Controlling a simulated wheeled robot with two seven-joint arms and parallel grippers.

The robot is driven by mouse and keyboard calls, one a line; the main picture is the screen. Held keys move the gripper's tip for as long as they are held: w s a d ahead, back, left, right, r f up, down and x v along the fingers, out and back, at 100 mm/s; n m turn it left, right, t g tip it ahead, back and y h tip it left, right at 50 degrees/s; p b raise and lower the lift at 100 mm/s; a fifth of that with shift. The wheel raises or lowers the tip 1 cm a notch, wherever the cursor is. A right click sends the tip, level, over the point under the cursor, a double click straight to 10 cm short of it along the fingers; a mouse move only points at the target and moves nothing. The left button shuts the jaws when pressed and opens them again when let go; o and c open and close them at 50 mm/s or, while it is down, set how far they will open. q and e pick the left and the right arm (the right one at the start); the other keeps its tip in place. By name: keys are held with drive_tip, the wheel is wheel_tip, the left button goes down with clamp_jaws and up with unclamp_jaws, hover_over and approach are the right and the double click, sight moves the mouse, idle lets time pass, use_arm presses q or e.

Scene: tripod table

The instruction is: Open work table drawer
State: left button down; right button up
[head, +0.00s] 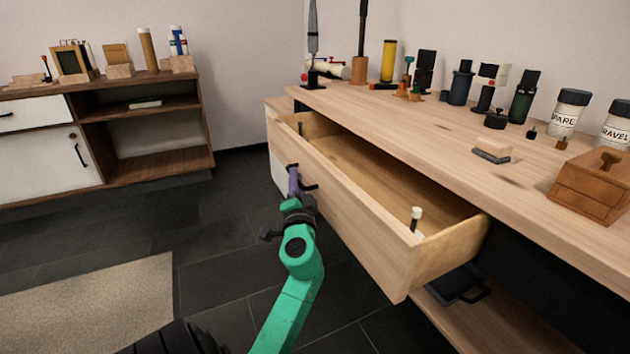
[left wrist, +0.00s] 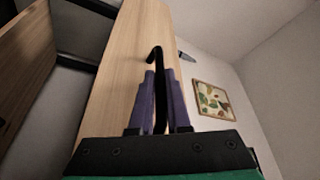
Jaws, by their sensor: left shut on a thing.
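The work table (head: 445,135) stands at the right of the head view. Its wooden drawer (head: 345,205) is pulled well out, and its inside looks mostly empty. A black handle (head: 310,187) is on the drawer front, and it also shows in the left wrist view (left wrist: 158,85). My left gripper (head: 294,182), with purple fingers on a green arm, is shut on the handle. In the left wrist view its fingers (left wrist: 160,95) lie on both sides of the black bar. My right gripper is not in view.
A small white-topped item (head: 416,216) shows at the drawer's near corner. Bottles, jars (head: 568,112) and a wooden box (head: 593,185) stand on the tabletop. A low cabinet (head: 140,130) stands at the left. Dark floor and a beige rug (head: 95,300) lie between.

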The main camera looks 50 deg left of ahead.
use_arm(q)
drive_tip(key=shift+s+a+f, duration=0.1)
drive_tip(key=shift+s+a, duration=0.2)
drive_tip(key=shift+s, duration=0.65)
drive_tip(key=shift+s+a+r, duration=0.1)
drive_tip(key=shift+s+a, duration=0.15)
drive_tip(key=shift+s, duration=0.7)
drive_tip(key=shift+s+a+f, duration=0.1)
drive_tip(key=shift+s+a, duration=0.2)
drive_tip(key=shift+s, duration=0.65)
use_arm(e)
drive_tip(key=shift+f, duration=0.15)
use_arm(q)
drive_tip(key=c, duration=0.9)
unclamp_jaws()
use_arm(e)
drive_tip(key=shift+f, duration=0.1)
